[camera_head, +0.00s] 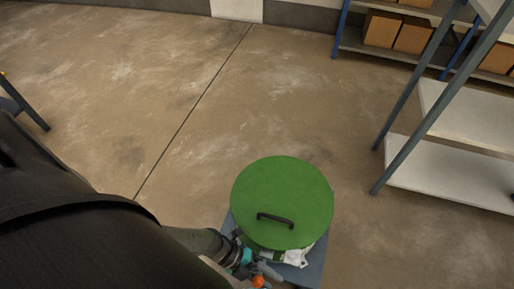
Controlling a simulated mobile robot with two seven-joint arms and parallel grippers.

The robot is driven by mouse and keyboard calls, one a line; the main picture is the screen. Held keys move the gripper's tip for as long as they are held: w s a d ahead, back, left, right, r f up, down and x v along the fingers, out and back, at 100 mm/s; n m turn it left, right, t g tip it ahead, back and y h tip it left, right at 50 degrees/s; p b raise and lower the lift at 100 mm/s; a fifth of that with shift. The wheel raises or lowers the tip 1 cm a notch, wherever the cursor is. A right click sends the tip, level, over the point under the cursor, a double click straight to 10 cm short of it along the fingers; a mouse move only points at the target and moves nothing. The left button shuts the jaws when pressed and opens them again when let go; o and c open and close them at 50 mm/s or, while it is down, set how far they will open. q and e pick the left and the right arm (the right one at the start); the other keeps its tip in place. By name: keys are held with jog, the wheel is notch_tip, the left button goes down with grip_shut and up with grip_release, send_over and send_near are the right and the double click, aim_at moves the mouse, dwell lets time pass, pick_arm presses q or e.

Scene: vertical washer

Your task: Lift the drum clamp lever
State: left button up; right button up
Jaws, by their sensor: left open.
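The drum shows from above as a round green lid (283,195) with a black handle (275,220) on top. White material (297,257) shows just under the lid's near right edge. My left gripper (264,272) is at the lower left edge of the drum, close beside it. It is open; its fingers are small and partly hidden by my own arm. I cannot clearly make out the clamp lever among the small parts near the gripper. Whether the gripper touches the drum cannot be told. My right gripper is not in view.
The drum stands over a grey-blue base (313,268). A metal shelf unit with white shelves (450,172) is at the right. Cardboard boxes (381,28) sit on a blue-framed rack at the back. The concrete floor (130,85) between is clear.

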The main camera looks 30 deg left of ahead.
pick_arm(q)
jog(key=p+v, duration=0.5)
jog(key=v, duration=1)
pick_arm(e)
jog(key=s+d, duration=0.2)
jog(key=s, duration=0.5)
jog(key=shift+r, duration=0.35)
pick_arm(q)
jog(key=shift+s, duration=0.15)
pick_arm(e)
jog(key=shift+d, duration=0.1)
